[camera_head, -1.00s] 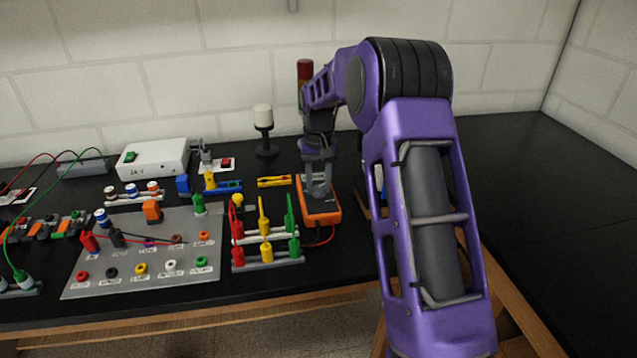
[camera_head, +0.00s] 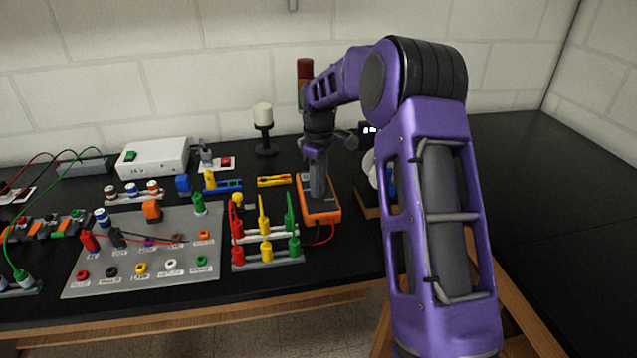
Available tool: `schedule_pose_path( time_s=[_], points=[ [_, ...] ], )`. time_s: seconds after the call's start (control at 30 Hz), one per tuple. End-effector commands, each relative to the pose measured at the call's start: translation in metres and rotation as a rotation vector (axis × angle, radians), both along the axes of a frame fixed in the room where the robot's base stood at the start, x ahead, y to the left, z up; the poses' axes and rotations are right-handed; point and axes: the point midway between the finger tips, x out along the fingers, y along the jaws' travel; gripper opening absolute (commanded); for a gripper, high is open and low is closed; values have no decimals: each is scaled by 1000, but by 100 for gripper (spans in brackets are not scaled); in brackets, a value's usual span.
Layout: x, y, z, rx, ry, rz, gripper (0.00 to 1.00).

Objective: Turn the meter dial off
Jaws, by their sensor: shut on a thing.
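The orange meter (camera_head: 328,213) lies on the black bench, right of the colored probes. My gripper (camera_head: 319,194) points down over the meter's middle and is shut on the meter dial. The dial itself is hidden behind the fingers, so its setting cannot be read. A red lead runs from the meter's lower end.
A rack of red, yellow and green probes (camera_head: 268,259) stands close left of the meter. A grey panel with sockets (camera_head: 120,268) lies further left. A white lamp-like post (camera_head: 263,117) stands behind. The bench's right side (camera_head: 560,190) is clear.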

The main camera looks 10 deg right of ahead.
Motion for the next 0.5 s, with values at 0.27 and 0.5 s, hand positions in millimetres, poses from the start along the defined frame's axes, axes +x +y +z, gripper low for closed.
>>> schedule_pose_path(
  time_s=[0.27,0.5],
  points=[
    [-1,-2,-1,0,4,260,0],
    [0,-2,-1,-1,4,481,0]
  ],
)
